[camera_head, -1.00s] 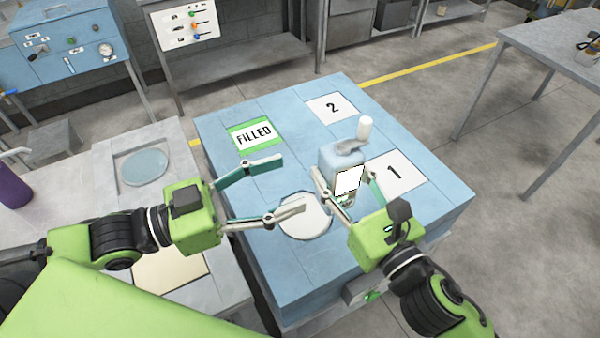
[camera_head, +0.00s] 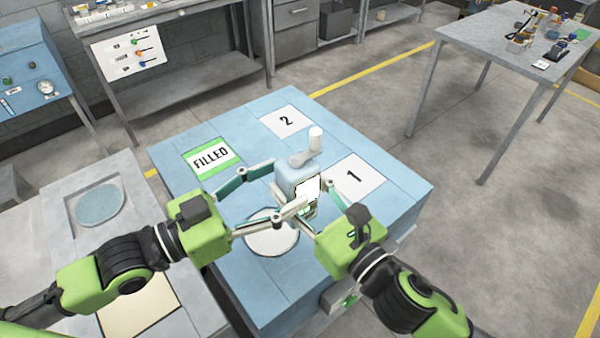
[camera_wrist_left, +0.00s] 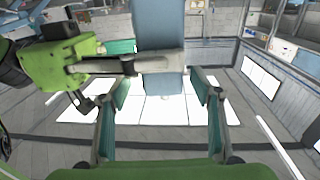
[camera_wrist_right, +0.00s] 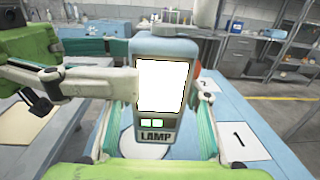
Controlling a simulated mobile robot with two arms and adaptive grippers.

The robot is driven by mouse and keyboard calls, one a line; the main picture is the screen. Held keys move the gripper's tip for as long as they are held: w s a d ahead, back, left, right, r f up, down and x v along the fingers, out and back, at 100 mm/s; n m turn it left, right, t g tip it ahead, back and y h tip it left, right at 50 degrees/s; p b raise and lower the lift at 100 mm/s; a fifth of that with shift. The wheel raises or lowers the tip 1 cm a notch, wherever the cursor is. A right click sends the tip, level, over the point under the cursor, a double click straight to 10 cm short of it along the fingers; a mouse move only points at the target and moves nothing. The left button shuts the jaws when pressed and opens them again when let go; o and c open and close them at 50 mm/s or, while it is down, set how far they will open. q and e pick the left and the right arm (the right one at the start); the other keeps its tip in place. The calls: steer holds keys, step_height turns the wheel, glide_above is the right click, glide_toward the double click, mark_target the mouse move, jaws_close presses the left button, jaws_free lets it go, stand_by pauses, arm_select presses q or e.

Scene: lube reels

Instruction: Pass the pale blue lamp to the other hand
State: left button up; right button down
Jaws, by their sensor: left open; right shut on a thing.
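The pale blue lamp (camera_head: 297,177) has a bright white panel and a white knob on top. In the right wrist view the lamp (camera_wrist_right: 165,133) stands upright between the fingers, with "LAMP" written under its lit panel. My right gripper (camera_head: 308,205) is shut on it. My left gripper (camera_head: 288,188) is open, its fingers spread on either side of the lamp in the head view. In the left wrist view the lamp's blue body (camera_wrist_left: 158,35) is straight ahead, beyond the open fingertips.
The blue table (camera_head: 400,205) bears a "FILLED" label (camera_head: 211,158), a "2" label (camera_head: 286,121), a "1" label (camera_head: 357,180) and a white round plate (camera_head: 271,238). A grey bench (camera_head: 130,190) with a round blue disc (camera_head: 99,205) is at left.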

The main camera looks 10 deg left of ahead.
mark_target(300, 175)
arm_select(q)
steer(key=shift+x, duration=2.35)
arm_select(e)
steer(key=shift+r, duration=0.1)
arm_select(q)
steer(key=shift+c, duration=0.3)
steer(key=shift+s, duration=0.1)
steer(key=c, duration=1.4)
steer(key=shift+r, duration=0.1)
steer(key=shift+c, duration=0.2)
arm_select(e)
steer(key=c, duration=1.1)
jaws_free()
steer(key=shift+o, duration=0.2)
